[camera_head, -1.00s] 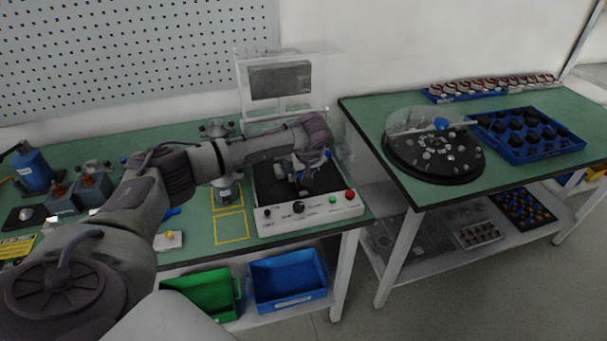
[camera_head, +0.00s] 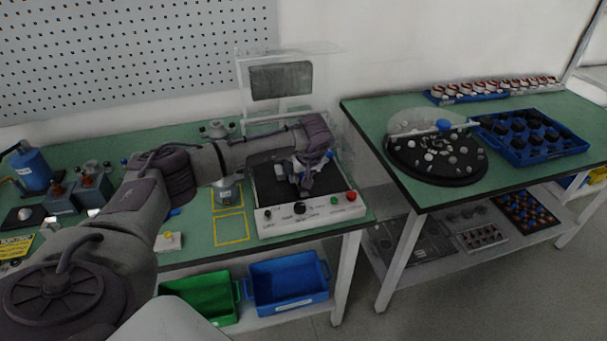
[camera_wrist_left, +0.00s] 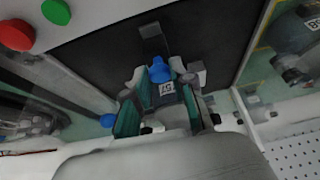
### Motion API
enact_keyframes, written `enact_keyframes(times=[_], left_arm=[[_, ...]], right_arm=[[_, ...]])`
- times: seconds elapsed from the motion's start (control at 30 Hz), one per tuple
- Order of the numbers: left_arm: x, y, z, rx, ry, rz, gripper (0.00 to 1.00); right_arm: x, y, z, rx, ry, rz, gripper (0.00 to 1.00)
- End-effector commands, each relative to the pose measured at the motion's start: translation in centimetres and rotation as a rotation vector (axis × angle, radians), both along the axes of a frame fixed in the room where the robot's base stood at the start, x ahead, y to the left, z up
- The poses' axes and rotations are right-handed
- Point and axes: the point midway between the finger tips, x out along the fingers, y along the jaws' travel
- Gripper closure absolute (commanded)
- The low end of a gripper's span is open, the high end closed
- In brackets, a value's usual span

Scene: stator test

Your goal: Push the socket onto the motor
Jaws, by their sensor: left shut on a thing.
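My left gripper (camera_head: 305,183) reaches down over the black bed of the white test station (camera_head: 310,209). In the left wrist view its two green-padded fingers (camera_wrist_left: 161,106) close on a small part with a blue top (camera_wrist_left: 159,71) and a pale label, which I take to be the socket. A dark block (camera_wrist_left: 151,38) lies on the black bed just beyond the blue part. I cannot make out the motor clearly, nor whether the socket touches it. My right gripper is not in view.
The station has a raised clear cover (camera_head: 290,118) behind and knobs and buttons in front. A green bin (camera_head: 212,298) and a blue bin (camera_head: 288,282) sit below. On the right table are a black round plate (camera_head: 436,166) and a blue tray (camera_head: 532,152).

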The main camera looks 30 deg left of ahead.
Motion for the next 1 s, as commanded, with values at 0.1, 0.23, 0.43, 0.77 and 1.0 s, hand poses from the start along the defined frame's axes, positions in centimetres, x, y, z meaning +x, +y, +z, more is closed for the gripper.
enact_keyframes(times=[0.1, 0.23, 0.43, 0.77, 1.0], left_arm=[[0.0, 0.0, 0.0, 0.000, 0.000, 0.000, 0.92], [0.1, 0.0, -0.1, 0.000, 0.000, 0.000, 0.92], [0.8, 0.9, -0.2, 0.000, 0.000, 0.002, 0.92], [1.5, 1.8, 0.0, 0.001, -0.001, 0.000, 0.92], [1.5, 1.8, 0.0, 0.001, -0.001, 0.000, 0.64]], right_arm=[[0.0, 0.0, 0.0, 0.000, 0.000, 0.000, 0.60], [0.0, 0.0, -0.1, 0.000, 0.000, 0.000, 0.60], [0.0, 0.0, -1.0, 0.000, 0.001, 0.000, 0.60], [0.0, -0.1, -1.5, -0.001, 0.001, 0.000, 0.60], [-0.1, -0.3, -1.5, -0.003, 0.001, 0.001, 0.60]])
